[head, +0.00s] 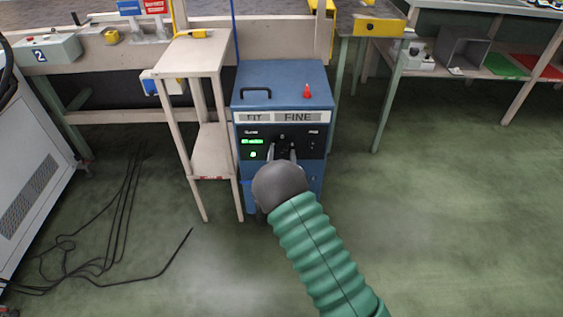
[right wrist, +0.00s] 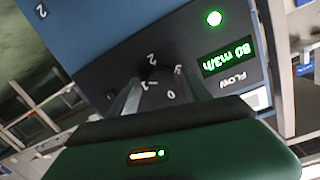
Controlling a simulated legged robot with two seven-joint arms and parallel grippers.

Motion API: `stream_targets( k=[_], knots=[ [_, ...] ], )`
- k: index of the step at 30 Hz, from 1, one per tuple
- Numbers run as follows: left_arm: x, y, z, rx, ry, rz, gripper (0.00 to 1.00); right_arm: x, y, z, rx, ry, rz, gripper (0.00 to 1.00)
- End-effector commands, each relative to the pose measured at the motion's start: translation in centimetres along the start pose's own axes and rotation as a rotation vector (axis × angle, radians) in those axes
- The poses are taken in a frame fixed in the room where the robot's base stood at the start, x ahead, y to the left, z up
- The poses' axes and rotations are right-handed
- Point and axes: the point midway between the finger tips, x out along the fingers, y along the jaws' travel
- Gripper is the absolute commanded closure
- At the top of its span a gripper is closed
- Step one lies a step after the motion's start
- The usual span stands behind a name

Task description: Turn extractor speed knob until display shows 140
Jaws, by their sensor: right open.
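The blue extractor box (head: 283,78) stands in the middle of the head view with a dark control panel on its front. Its lit green display (head: 252,141) also shows in the right wrist view (right wrist: 228,57) and reads 80 m3/h under FLOW. The dark speed knob (right wrist: 157,88) sits among the marks 0, 1, 2 and a partly hidden one; its pointer is not clear. My right gripper (head: 283,152) is at the panel, with its open fingers (right wrist: 157,92) on either side of the knob. I cannot tell whether they touch it. My left gripper is out of view.
A narrow beige stand (head: 212,150) is close at the extractor's left. Workbenches (head: 150,45) run behind. Black cables (head: 110,225) lie on the floor at the left. The green floor (head: 450,210) at the right is clear.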

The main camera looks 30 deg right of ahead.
Motion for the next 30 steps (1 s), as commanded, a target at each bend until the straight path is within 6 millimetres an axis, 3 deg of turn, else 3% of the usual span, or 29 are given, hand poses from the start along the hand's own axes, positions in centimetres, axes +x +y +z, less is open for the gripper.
stream_targets(
  k=[5, 12, 18, 23, 30],
  knots=[
    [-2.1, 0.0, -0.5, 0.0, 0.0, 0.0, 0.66, -3.5, -0.2, -0.5, -0.001, -0.006, 0.0, 0.44],
    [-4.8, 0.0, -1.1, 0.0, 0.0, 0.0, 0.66, -10.6, -0.2, -0.4, -0.002, -0.007, -0.001, 0.44],
    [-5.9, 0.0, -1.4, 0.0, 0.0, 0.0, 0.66, -15.1, -0.1, -0.1, -0.003, -0.006, -0.001, 0.44],
    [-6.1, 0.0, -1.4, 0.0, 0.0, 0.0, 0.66, -16.4, 0.0, 0.1, -0.001, -0.005, 0.0, 0.44],
    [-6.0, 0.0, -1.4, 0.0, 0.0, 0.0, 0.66, -16.5, 0.0, 0.2, -0.001, -0.004, 0.0, 0.44]
  ],
)
